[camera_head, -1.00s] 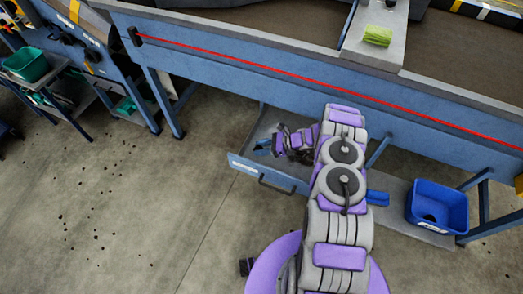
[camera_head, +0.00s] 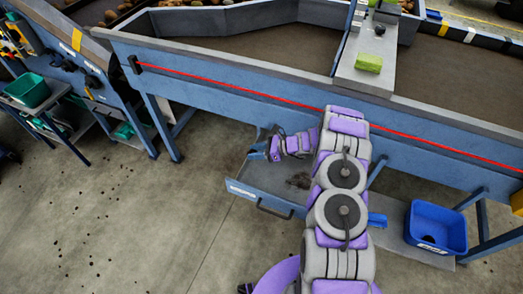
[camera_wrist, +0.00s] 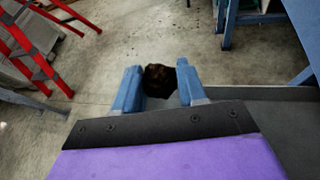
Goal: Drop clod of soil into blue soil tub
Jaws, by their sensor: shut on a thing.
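A dark brown clod of soil (camera_wrist: 160,80) sits between the two blue fingers of my gripper (camera_wrist: 158,88) in the wrist view, and the gripper is shut on it. In the head view my gripper (camera_head: 258,153) is above the back left part of an open grey drawer (camera_head: 262,183); the clod cannot be made out there. The blue soil tub (camera_head: 418,236) stands at the right on a low shelf under the blue machine, well to the right of my gripper.
A dark patch of soil (camera_head: 300,181) lies in the drawer. The grader's long blue side (camera_head: 230,85) runs behind my arm. A green sponge (camera_head: 369,63) lies on a grey ledge. Green tubs (camera_head: 28,90) stand on a cart at the left. Dark crumbs dot the open floor.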

